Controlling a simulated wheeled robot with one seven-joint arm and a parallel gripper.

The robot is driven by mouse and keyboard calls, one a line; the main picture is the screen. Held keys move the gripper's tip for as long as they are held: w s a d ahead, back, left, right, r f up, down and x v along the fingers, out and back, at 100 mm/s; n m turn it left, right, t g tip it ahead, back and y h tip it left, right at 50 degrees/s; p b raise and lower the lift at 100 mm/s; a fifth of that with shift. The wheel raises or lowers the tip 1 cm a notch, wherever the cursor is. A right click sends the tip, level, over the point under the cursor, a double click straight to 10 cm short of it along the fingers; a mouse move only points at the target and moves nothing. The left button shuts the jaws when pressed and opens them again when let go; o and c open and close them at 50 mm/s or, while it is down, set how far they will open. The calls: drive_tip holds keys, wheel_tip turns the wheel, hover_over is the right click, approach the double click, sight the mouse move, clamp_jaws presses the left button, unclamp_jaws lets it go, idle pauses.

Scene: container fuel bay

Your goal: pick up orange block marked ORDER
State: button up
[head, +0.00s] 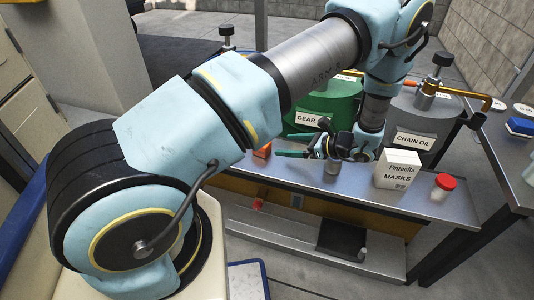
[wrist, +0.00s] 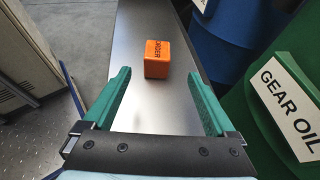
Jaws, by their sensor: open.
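The orange block (wrist: 157,60) with dark ORDER lettering sits on the grey metal bench top (wrist: 140,112) in the wrist view, ahead of the fingertips and roughly midway between them. In the head view the block (head: 263,151) shows as a small orange patch on the bench, partly hidden by my arm. My gripper (wrist: 160,85) has two green fingers spread wide, with nothing between them. In the head view my gripper (head: 281,142) is low over the bench, its fingers pointing left toward the block.
A green GEAR OIL drum (head: 322,108) and a grey CHAIN OIL drum (head: 420,125) stand behind the bench. A blue drum (wrist: 225,35) shows in the wrist view. A white MASKS box (head: 398,171) and a red-lidded jar (head: 443,187) stand on the bench to the right.

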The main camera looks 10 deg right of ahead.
sight(269, 145)
drive_tip(key=p+x, duration=0.1)
drive_tip(key=x, duration=0.9)
drive_tip(key=shift+a, duration=0.35)
